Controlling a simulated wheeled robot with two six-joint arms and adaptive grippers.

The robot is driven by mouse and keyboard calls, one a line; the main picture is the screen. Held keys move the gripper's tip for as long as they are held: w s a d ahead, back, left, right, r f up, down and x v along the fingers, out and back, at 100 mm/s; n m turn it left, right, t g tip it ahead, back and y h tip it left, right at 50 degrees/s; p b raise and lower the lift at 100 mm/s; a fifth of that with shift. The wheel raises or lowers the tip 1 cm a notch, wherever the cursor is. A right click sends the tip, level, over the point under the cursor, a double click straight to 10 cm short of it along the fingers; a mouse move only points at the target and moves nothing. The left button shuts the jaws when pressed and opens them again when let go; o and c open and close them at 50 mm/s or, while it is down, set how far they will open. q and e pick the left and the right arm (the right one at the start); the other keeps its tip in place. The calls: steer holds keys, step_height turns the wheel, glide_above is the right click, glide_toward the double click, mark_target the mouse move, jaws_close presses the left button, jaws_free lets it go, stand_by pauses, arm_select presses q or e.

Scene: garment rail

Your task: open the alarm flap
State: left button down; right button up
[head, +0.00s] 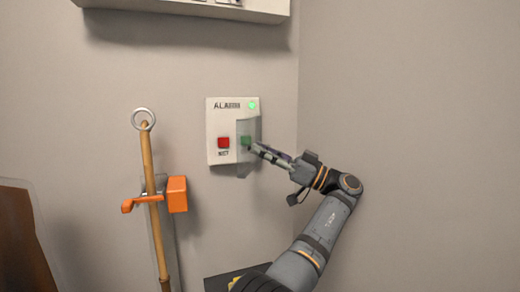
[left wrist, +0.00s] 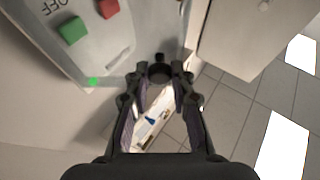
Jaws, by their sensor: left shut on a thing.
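The white alarm box (head: 224,130) is on the wall, with a red button (head: 223,142), a green button (head: 246,141) and a lit green lamp (head: 252,105). A clear grey flap (head: 245,168) stands out from the box at an angle, in front of the green button; the red button is uncovered. My left gripper (head: 254,148) is at the flap, its fingers shut on the flap's small dark knob. In the left wrist view my left gripper (left wrist: 160,76) has the dark knob between its fingertips, beside the box face with the red button (left wrist: 108,8) and green button (left wrist: 72,30). My right gripper is out of view.
A wooden pole (head: 151,185) with a ring on top stands left of the box in an orange clip (head: 177,194). A white shelf (head: 190,8) is above. A wall corner is just right of the box. A brown thing (head: 20,235) is at the lower left.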

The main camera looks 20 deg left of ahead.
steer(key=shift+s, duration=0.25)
